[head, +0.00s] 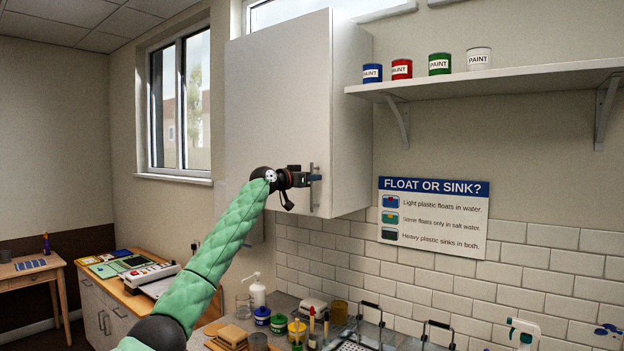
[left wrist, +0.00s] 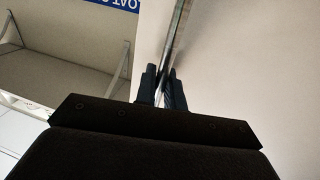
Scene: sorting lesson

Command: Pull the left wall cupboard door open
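The left wall cupboard door (head: 275,110) is a tall, plain pale panel on the front of the wall cupboard. It looks closed against the cupboard body (head: 350,120), with no gap that I can see. Its vertical metal bar handle (head: 312,200) is low on the door near its right edge. My left gripper (head: 314,178) is at this handle. In the left wrist view the dark fingers (left wrist: 165,88) sit on both sides of the handle bar (left wrist: 178,35) and are closed on it. My right gripper is not in view.
A shelf (head: 500,80) with several paint tins is right of the cupboard. Below is a counter with jars, a pump bottle (head: 257,291), a rack and a spray bottle (head: 523,334). The space in front of the door is free apart from my left arm.

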